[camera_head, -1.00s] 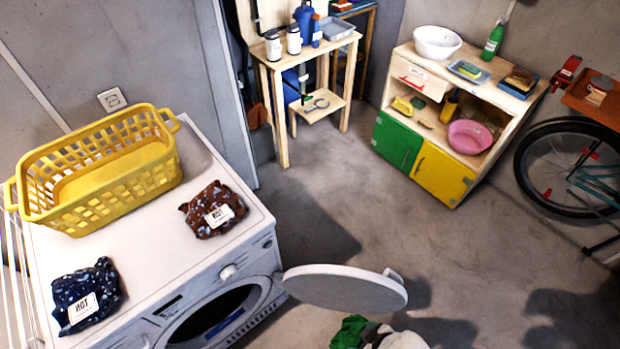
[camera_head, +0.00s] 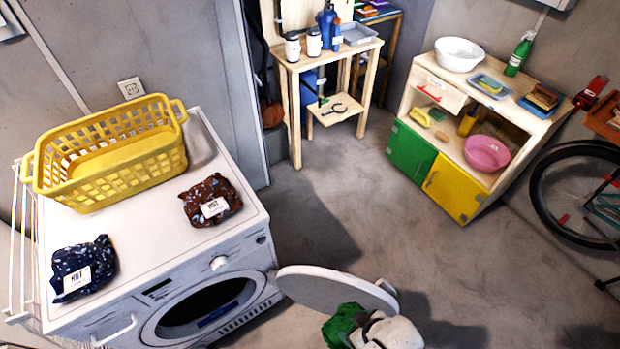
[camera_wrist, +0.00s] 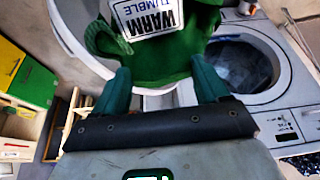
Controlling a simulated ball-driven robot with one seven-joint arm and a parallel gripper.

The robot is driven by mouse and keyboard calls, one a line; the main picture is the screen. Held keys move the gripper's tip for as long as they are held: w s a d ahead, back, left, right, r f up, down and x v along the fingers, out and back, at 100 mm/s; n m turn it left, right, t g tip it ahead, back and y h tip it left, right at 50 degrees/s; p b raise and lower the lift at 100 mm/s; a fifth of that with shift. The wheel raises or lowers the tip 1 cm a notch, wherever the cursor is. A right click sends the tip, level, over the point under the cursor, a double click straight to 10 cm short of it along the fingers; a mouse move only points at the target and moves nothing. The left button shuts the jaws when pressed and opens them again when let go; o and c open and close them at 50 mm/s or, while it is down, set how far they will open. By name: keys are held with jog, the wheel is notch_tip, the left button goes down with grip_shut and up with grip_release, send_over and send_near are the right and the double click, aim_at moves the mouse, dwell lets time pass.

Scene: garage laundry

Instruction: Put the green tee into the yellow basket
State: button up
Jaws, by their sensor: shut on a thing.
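The green tee (camera_head: 343,325) is in my gripper, low in front of the washing machine's open door in the head view. In the wrist view the green tee (camera_wrist: 165,62) hangs between the two fingers of my gripper (camera_wrist: 160,85), with a white label reading "WARM TUMBLE". The gripper is shut on it. In the head view the gripper end (camera_head: 385,332) is partly cut off by the bottom edge. The yellow basket (camera_head: 110,157) stands on top of the washing machine at the back left, and its visible inside looks empty. The basket is well away from the gripper.
The washing machine (camera_head: 150,232) has its round door (camera_head: 335,290) swung open beside the tee. A dark blue bundle (camera_head: 82,268) and a brown bundle (camera_head: 210,200), both labelled, lie on its top in front of the basket. A wooden cabinet (camera_head: 480,130) stands at the right. Floor between is clear.

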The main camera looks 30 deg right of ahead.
jog(key=w+a+r, duration=0.2)
jog(key=w+r, duration=1.3)
jog(key=w, duration=0.3)
jog(key=shift+w+a+r+m, duration=0.25)
jog(key=shift+a+r+m, duration=0.1)
jog(key=shift+r+m, duration=0.05)
